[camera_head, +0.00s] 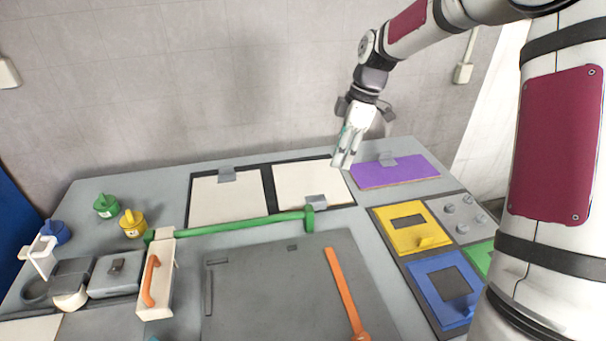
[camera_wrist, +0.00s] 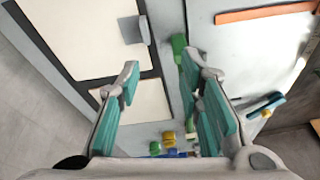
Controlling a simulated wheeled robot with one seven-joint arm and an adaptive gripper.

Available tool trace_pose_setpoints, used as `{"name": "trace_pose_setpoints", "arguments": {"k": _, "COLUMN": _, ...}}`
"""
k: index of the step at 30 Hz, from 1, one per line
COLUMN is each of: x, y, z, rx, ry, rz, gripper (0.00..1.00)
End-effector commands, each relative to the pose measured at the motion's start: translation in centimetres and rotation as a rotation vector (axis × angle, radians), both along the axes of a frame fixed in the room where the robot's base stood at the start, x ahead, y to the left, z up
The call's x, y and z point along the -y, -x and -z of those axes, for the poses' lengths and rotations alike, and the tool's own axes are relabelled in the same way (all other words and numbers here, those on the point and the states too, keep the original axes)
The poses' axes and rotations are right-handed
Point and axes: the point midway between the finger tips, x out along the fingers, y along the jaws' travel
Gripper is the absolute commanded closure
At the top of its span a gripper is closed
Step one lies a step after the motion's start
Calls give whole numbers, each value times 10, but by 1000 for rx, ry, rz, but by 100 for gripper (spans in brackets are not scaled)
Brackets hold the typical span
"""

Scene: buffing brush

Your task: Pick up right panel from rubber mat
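The right panel (camera_head: 305,183) is a flat cream plate on the dark rubber mat (camera_head: 267,190), with a grey block (camera_head: 316,201) at its near right corner. In the wrist view the right panel (camera_wrist: 90,32) fills the upper left, its grey block (camera_wrist: 133,29) beside a green bar end. A second cream panel (camera_head: 230,200) lies on the mat to the left. My gripper (camera_head: 343,163) hangs above the far right side of the right panel, apart from it. In the wrist view my gripper (camera_wrist: 166,72) is open and empty, teal pads well apart.
A green bar (camera_head: 235,226) runs along the near side of the panels. A purple block (camera_head: 395,171) lies right of the right panel. Yellow (camera_head: 408,232) and blue (camera_head: 443,287) plates lie nearer on the right. An orange bar (camera_head: 345,290) lies on a large grey plate (camera_head: 270,295).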

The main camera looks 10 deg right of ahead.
Motion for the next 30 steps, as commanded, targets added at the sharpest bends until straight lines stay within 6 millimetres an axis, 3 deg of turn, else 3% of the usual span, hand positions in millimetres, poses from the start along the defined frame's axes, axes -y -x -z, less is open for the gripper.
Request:
{"name": "trace_pose_setpoints", "arguments": {"k": 3, "x": 10, "y": -19, "z": 23, "rx": 18, "ry": -73, "rz": -78, "gripper": 67}}
{"name": "trace_pose_setpoints", "arguments": {"k": 11, "x": 18, "y": -35, "z": 44, "rx": 54, "ry": -142, "rz": -159, "gripper": 67}}
{"name": "trace_pose_setpoints", "arguments": {"k": 24, "x": -9, "y": -36, "z": 111, "rx": 54, "ry": -144, "rz": -163, "gripper": 67}}
{"name": "trace_pose_setpoints", "arguments": {"k": 30, "x": -14, "y": -36, "z": 123, "rx": 54, "ry": -142, "rz": -162, "gripper": 67}}
